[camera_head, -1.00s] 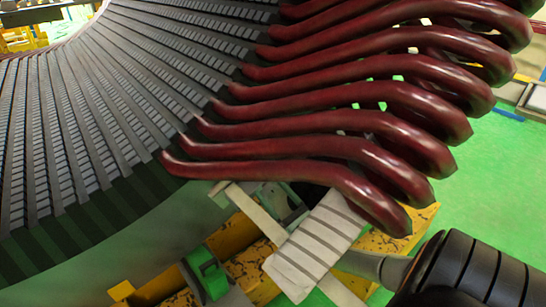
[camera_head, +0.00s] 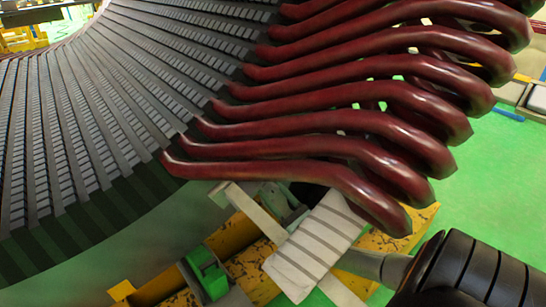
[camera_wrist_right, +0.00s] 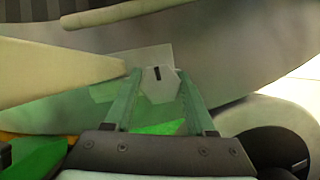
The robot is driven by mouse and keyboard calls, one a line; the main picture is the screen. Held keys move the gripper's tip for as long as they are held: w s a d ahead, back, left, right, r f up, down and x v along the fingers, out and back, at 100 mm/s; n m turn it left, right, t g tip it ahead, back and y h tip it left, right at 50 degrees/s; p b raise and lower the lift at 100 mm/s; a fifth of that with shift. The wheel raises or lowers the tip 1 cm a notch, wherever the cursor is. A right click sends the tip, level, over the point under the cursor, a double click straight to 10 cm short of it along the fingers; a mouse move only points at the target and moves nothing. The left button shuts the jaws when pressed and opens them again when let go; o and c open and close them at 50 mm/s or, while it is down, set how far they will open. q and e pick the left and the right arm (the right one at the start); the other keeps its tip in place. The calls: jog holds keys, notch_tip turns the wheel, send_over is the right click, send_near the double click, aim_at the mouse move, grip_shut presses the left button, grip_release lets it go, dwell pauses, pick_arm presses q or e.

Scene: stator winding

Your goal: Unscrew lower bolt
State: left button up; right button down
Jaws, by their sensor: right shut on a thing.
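The lower bolt (camera_wrist_right: 158,90) shows in the right wrist view as a pale grey faceted head with a dark slot-like mark. My right gripper (camera_wrist_right: 158,98) has its two green fingers on either side of this head, shut on it. In the head view my right gripper (camera_head: 276,205) is mostly hidden below the lowest red coil end and behind my white ribbed wrist. The bolt cannot be made out there. My left gripper is not in view.
Red coil ends (camera_head: 290,172) overhang my right wrist closely. The dark slotted stator core (camera_head: 90,130) fills the left. A yellow frame (camera_head: 245,268) and a green clamp-like part (camera_head: 207,273) lie below. Green floor (camera_head: 490,180) is clear at right.

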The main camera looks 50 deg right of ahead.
jog(key=n+y, duration=0.2)
jog(key=n, duration=0.2)
jog(key=shift+n, duration=0.4)
jog(key=shift+n+g+y, duration=0.7)
jog(key=shift+n+y, duration=0.4)
jog(key=shift+n, duration=0.9)
jog(key=shift+c, duration=1.2)
grip_release()
jog(key=p+v, duration=0.2)
jog(key=v, duration=1)
jog(key=shift+s, duration=0.25)
jog(key=shift+d, duration=0.15)
